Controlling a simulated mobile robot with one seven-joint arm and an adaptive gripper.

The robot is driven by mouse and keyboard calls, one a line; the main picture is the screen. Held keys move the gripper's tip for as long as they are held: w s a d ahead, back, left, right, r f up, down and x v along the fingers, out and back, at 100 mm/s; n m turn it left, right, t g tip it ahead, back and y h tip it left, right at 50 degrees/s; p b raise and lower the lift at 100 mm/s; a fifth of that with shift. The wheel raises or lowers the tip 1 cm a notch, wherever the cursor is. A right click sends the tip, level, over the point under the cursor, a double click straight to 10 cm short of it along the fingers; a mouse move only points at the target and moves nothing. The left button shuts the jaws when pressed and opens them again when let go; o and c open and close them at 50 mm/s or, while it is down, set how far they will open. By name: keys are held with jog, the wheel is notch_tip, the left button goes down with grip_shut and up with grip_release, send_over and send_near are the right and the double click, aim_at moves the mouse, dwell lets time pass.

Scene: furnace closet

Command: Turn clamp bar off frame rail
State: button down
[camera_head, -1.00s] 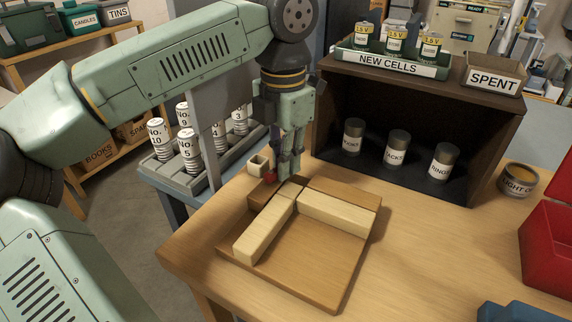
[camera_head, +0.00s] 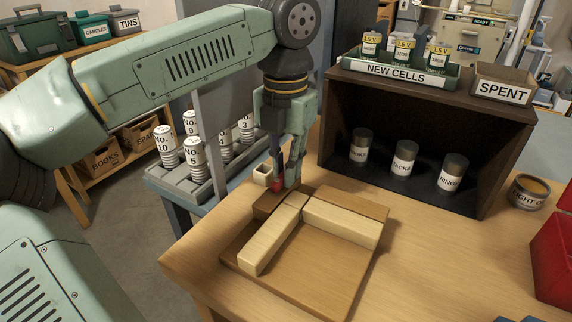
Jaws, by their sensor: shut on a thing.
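A wooden board (camera_head: 305,270) on the bench carries two pale frame rails (camera_head: 345,222); the second rail (camera_head: 268,243) meets the first near the board's far left corner. Brown wooden blocks (camera_head: 268,204) edge the rails there. My gripper (camera_head: 285,181) points down just behind this corner. It is shut on a small part with a red end (camera_head: 277,185), which seems to belong to the clamp bar. The fingers hide most of the bar, so I cannot tell its exact angle. The rail joint in front of the fingers looks uncovered.
A dark open cabinet (camera_head: 400,105) with several jars is at the back, with a NEW CELLS tray (camera_head: 398,74) and a SPENT box (camera_head: 503,88) on top. A tin (camera_head: 528,192) and red box (camera_head: 553,262) are at right.

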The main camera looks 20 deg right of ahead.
jog(key=c, duration=1.6)
grip_release()
notch_tip(320, 180, up, 12)
